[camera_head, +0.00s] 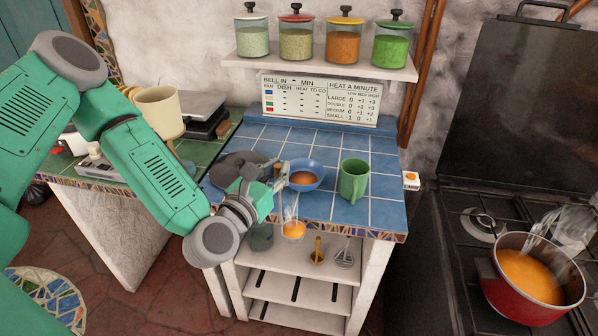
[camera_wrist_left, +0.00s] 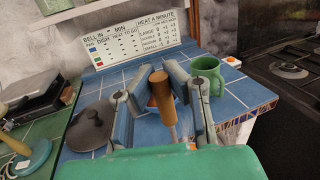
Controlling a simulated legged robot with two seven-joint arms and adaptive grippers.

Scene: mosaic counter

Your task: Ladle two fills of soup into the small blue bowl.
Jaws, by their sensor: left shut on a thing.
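My left gripper (camera_head: 279,178) is shut on the wooden handle of the ladle (camera_head: 293,230), just left of the small blue bowl. The handle (camera_wrist_left: 162,98) stands between the fingers in the left wrist view. The ladle's cup holds steaming orange soup and overlaps the counter's front edge in the head view. A red pot (camera_head: 513,307) of steaming orange soup (camera_head: 530,276) stands on the stove at the right. My right gripper is out of view.
A green mug (camera_head: 353,181) stands right of the bowl. A dark lid (camera_wrist_left: 88,130) lies left of the gripper. Several jars stand on the wall shelf (camera_head: 320,65), above a chart (camera_head: 320,100). The counter's front right tiles (camera_head: 375,212) are clear.

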